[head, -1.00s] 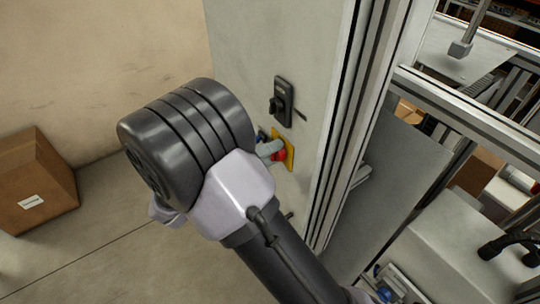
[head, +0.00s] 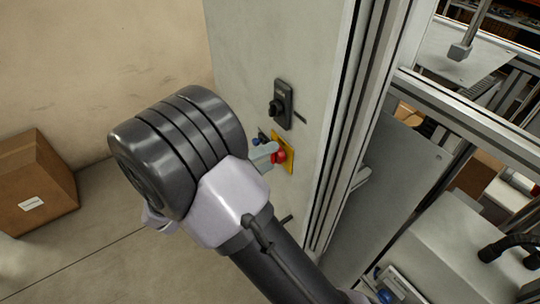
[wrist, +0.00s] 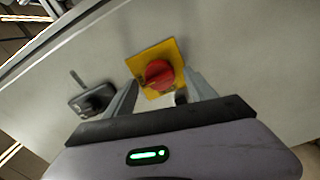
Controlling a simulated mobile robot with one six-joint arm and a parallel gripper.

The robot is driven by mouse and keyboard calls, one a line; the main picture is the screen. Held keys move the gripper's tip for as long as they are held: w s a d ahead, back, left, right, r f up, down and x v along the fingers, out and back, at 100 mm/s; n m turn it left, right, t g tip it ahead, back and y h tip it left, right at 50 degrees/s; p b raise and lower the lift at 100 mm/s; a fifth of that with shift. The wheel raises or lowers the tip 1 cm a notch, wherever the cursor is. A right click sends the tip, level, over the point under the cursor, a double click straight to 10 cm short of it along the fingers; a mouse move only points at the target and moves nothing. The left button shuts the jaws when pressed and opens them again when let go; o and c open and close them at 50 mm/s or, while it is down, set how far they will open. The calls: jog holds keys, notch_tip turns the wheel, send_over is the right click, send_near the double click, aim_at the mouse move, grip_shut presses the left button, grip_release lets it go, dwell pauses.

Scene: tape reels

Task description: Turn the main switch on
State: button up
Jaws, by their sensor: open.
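The main switch, a red rotary knob (wrist: 158,74) on a square yellow plate (wrist: 170,53), is on the pale cabinet wall. In the head view the red knob (head: 281,156) and yellow plate (head: 291,153) show just past the end of my gripper. My gripper (wrist: 163,79) is open, with one grey finger on each side of the knob in the wrist view. I cannot tell whether the fingers touch it. In the head view a grey finger (head: 264,153) shows beside the knob; the rest of the gripper is hidden behind my wrist.
Aluminium framing (head: 470,115) stands right. A cardboard box (head: 35,185) is at left.

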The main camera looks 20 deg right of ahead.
jog(key=p+v, duration=0.2)
jog(key=v, duration=1.4)
